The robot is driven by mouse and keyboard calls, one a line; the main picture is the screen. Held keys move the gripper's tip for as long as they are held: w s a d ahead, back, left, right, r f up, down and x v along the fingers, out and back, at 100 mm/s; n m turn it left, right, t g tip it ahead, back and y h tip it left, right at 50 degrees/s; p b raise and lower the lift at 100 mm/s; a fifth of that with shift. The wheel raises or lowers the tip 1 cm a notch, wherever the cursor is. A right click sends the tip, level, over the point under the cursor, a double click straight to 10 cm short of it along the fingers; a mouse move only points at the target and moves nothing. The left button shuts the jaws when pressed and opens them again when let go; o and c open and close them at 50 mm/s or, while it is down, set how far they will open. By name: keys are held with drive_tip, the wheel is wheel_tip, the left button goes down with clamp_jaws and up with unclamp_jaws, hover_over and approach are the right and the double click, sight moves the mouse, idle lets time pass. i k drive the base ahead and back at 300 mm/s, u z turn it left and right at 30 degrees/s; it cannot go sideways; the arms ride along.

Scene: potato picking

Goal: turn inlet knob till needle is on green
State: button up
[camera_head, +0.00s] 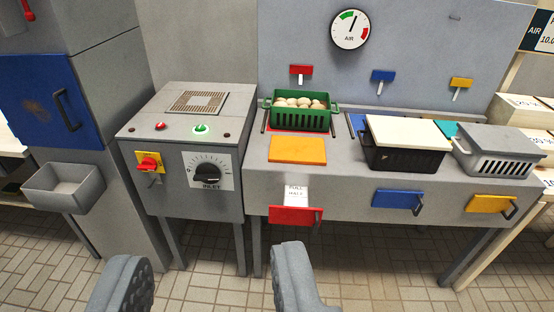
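The inlet knob (209,173) is a round black dial on a white scale plate, on the front of a grey cabinet (190,205). The air gauge (350,30) is a round white dial on the back panel with a green arc near its top left. Its needle points upward and slightly right, by the right end of the green; it is too small to tell whether it lies on the green. My gripper (210,285) is open and empty at the bottom of the view, its two fingers wide apart, in front of and below the knob, not touching it.
A red-and-yellow switch (150,163) sits left of the knob. A lit green button (201,129) and a red button (160,126) are on the cabinet top. A grey bin (64,188) juts out left; a red drawer front (295,215) sticks out right. Tiled floor lies below.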

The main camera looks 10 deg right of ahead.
sight(207, 172)
drive_tip(key=u, duration=0.1)
drive_tip(key=i, duration=1.3)
drive_tip(key=u, duration=0.65)
